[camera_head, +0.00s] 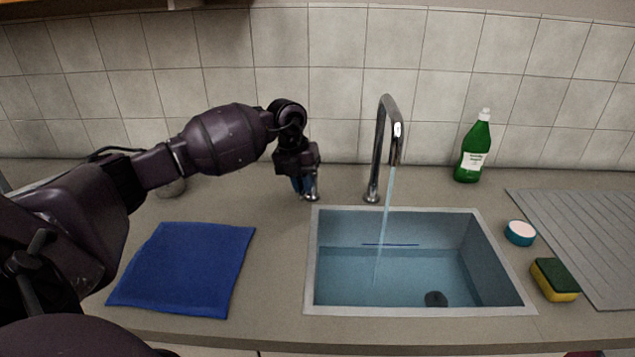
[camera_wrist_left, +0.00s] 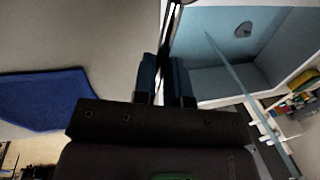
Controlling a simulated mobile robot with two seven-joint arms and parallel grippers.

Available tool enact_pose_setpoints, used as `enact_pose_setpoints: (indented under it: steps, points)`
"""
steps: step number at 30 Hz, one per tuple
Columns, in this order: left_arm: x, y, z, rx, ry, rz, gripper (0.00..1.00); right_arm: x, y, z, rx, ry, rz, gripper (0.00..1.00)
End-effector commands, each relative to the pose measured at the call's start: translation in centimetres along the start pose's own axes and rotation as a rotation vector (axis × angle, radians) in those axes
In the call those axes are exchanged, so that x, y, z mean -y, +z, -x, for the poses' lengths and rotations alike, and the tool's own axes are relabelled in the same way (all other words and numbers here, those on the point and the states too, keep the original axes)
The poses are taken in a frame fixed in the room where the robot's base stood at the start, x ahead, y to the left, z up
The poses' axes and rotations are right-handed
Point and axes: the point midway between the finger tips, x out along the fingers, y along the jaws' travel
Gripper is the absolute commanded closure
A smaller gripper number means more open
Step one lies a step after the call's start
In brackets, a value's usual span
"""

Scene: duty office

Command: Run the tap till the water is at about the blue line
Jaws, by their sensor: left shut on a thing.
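The chrome tap (camera_head: 379,150) stands behind the sink (camera_head: 311,270), and a thin stream of water (camera_head: 385,225) runs from its spout into the basin. It also shows slanting in the left wrist view (camera_wrist_left: 233,75). A short dark blue line (camera_head: 390,244) marks the sink's back wall. The water's (camera_head: 350,275) back edge seems to lie just below this line; the exact gap is hard to tell. My left gripper (camera_head: 304,190) points down left of the tap, its blue fingers shut on a small chrome tap handle (camera_head: 314,188), mostly hidden. My right gripper is out of view.
A blue cloth (camera_head: 185,268) lies left of the sink. A green bottle (camera_head: 474,148) stands behind right. A round teal-and-white item (camera_head: 520,233), a yellow-green sponge (camera_head: 554,279) and a ribbed drainboard (camera_head: 590,235) are right of it. The dark drain (camera_head: 436,298) shows through the water.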

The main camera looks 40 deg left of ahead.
Motion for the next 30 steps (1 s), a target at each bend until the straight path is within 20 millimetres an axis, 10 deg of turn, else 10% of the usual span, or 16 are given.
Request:
enact_pose_setpoints:
  steps: [17, 22, 30]
  points:
    - [-0.76, 0.18, 0.26, -0.026, -0.004, -0.136, 1.0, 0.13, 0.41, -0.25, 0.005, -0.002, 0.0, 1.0]
    - [-0.76, 0.17, 0.24, -0.026, -0.003, -0.135, 0.65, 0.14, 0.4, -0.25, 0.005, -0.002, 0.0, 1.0]
    - [-0.76, 0.16, 0.22, -0.026, -0.003, -0.135, 0.62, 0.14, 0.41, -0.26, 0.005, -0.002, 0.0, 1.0]
